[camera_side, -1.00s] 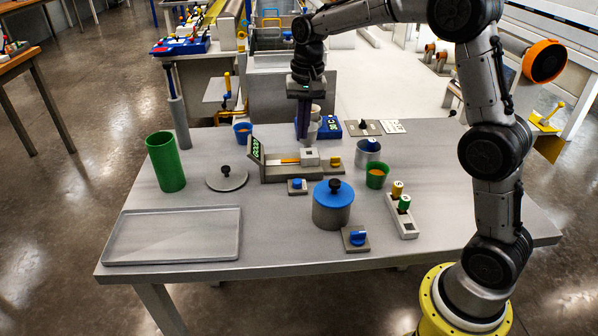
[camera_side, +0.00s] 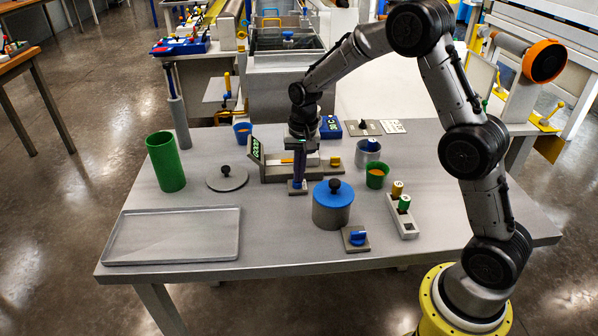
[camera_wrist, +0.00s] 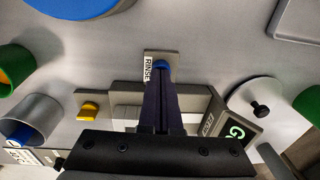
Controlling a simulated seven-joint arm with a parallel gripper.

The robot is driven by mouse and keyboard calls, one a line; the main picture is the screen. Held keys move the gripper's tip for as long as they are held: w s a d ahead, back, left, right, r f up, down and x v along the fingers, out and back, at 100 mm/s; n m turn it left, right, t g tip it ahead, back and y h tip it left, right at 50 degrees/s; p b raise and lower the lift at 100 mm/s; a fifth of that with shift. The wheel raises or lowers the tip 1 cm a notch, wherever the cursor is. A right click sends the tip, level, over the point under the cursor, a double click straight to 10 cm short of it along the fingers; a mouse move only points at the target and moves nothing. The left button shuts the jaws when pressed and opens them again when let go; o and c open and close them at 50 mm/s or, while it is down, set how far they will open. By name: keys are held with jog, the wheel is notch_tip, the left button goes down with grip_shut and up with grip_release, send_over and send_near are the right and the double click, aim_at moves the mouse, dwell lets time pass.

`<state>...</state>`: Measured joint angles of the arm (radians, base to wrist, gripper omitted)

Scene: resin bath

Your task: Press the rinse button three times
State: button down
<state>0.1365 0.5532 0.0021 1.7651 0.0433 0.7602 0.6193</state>
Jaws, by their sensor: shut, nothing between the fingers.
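The rinse button is a blue cap on a small grey base (camera_side: 299,191), in front of the grey device in the side view. In the wrist view its blue cap (camera_wrist: 162,65) shows just past my fingertips, next to a label reading RINSE (camera_wrist: 148,69). My gripper (camera_side: 298,183) is shut and empty, pointing down with its fingertips right at the cap. The fingers hide most of the cap, and I cannot tell whether they touch it or press it down.
A grey device (camera_side: 277,175) with a lit display (camera_side: 256,150) stands just behind the button. A blue-lidded pot (camera_side: 333,208) is close at front right. A round lid (camera_side: 227,178) lies left. A flat tray (camera_side: 172,236) fills the front left. The table between tray and pot is clear.

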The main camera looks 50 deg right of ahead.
jog(key=shift+s+f, duration=0.15)
jog(key=shift+f, duration=1.1)
notch_tip(320, 180, up, 16)
jog(key=shift+d+f, duration=0.15)
dwell(2.3)
